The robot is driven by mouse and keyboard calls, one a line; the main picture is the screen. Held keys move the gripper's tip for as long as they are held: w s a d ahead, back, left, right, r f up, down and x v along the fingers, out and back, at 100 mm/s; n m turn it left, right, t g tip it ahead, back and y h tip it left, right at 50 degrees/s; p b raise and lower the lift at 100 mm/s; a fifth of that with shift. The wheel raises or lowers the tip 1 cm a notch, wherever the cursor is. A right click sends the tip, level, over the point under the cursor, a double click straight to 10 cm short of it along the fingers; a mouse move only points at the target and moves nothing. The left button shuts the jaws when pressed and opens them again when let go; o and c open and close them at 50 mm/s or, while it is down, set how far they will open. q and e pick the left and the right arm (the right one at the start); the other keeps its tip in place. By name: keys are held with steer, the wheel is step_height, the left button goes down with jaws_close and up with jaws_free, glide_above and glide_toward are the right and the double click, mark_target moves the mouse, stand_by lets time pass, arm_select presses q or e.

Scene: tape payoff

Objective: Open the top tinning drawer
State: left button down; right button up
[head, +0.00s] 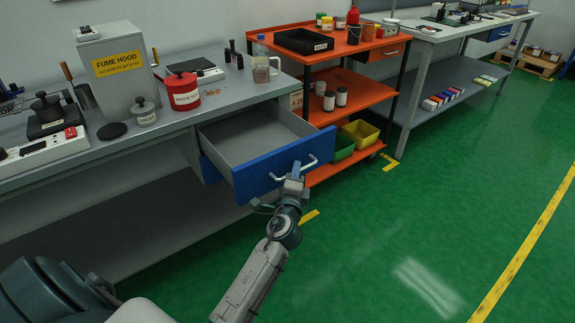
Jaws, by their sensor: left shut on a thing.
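The top drawer with a blue front (262,172) under the grey workbench (215,108) is pulled out, and its grey inside shows empty. My left gripper (294,174) is at the drawer's pale bar handle (303,167) and is shut on it. A second drawer front lies behind or below the open one and is mostly hidden. My right gripper is not in view.
An orange shelf cart (350,85) with bins stands just right of the drawer. A fume hood box (118,68), a red pot (182,91) and a clear jug (262,70) stand on the bench. Green floor (400,225) is clear to the right.

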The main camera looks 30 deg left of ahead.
arm_select(q)
steer(key=shift+s+d, duration=0.25)
steer(key=shift+d, duration=0.3)
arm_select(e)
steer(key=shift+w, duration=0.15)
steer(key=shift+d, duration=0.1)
arm_select(q)
steer(key=c, duration=1.5)
jaws_free()
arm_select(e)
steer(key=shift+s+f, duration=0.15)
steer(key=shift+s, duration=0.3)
